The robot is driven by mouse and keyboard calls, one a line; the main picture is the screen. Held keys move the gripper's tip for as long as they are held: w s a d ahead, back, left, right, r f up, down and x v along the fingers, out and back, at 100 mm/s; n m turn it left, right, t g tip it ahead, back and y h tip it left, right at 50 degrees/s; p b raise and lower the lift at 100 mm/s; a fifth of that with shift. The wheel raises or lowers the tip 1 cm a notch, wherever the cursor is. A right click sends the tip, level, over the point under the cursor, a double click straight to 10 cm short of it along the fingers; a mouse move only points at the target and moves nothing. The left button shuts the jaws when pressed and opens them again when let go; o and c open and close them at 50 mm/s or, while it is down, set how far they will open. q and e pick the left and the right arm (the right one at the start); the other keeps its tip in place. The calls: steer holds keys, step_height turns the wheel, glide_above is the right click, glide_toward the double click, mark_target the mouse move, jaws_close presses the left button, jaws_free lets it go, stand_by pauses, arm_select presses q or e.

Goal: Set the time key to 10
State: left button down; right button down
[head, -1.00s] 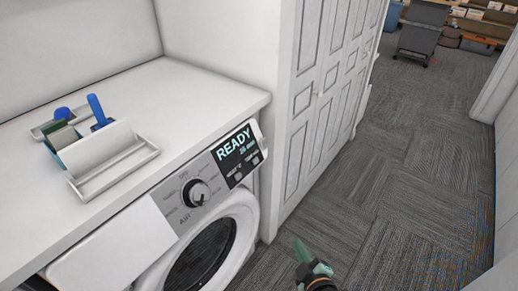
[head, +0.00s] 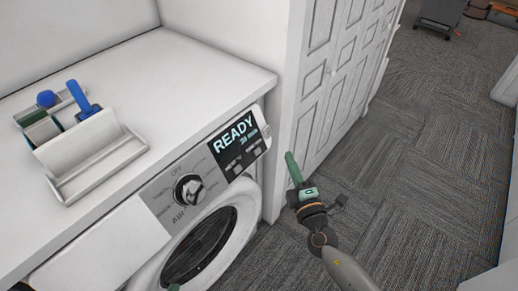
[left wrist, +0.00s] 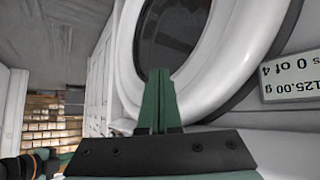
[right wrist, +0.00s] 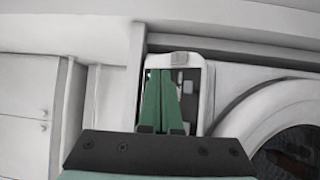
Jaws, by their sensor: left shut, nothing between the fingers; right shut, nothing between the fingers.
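The white machine's control panel (head: 205,175) carries a dark display (head: 240,140) reading READY, with a smaller minutes line too small to read surely. Two small keys sit below the display, a left key (head: 234,166) and a right key (head: 254,152); their labels are unreadable, so I cannot tell which is the time key. A round dial (head: 188,189) is left of them. My right gripper (head: 290,156) is shut and empty, right of the panel and apart from it; in the right wrist view its fingers (right wrist: 162,75) partly cover the display. My left gripper (left wrist: 158,75) is shut before the round door (left wrist: 215,95).
A panelled white cupboard (head: 335,85) rises right of the machine. The grey carpet floor (head: 440,130) is open to the right.

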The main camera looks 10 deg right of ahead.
mark_target(258, 152)
steer(key=w+a+f+b, duration=0.4)
steer(key=w, duration=0.2)
steer(key=shift+a, duration=0.4)
steer(key=shift+w, duration=0.1)
stand_by(2.0)
steer(key=shift+w+a+f+b, duration=0.2)
steer(key=shift+w+a+b, duration=0.1)
steer(key=shift+b, duration=0.2)
steer(key=shift+w+a+f+b, duration=0.15)
steer(key=shift+w+b, duration=0.1)
steer(key=shift+b, duration=0.05)
stand_by(0.4)
stand_by(0.4)
steer(key=shift+s+d+r+p, duration=0.35)
steer(key=shift+s+d, duration=0.1)
steer(key=shift+s, duration=0.15)
